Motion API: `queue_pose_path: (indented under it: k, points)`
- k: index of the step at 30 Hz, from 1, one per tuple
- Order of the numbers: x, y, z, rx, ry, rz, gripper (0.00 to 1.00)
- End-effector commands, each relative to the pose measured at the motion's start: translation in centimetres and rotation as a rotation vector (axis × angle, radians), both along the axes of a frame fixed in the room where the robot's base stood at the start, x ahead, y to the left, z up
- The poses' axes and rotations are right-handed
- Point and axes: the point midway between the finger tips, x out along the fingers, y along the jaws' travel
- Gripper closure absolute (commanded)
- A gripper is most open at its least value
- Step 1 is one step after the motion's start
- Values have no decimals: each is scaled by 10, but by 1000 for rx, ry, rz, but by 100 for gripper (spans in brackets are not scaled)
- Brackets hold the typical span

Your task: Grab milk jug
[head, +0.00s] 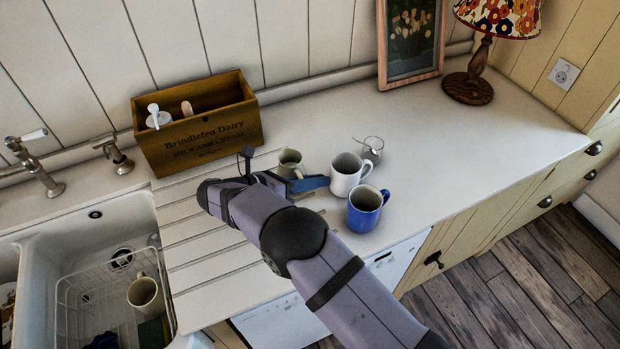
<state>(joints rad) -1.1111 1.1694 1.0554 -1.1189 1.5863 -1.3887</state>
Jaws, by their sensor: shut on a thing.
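A small cream-grey vessel (290,162), seemingly the milk jug, is at the right end of the ribbed drainboard. Its lower part is hidden by my gripper. My gripper (318,183) reaches in from the front, low over the counter, with a blue finger showing in front of the vessel. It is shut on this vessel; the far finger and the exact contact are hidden. The blue fingertip ends close to the left side of a white mug (346,175); I cannot tell if they touch.
A blue mug (366,209) stands by the counter's front edge. A small pale pot with a thin handle (371,149) is behind the white mug. The right counter (480,150) is clear.

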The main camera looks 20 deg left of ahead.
Motion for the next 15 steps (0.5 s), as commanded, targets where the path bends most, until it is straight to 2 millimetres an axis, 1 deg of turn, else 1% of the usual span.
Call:
queue_pose_path:
  k: [8, 15]
  points:
    - [0, 1, 10, 4, -4, 0, 100]
    - [0, 0, 25, 3, -3, 0, 100]
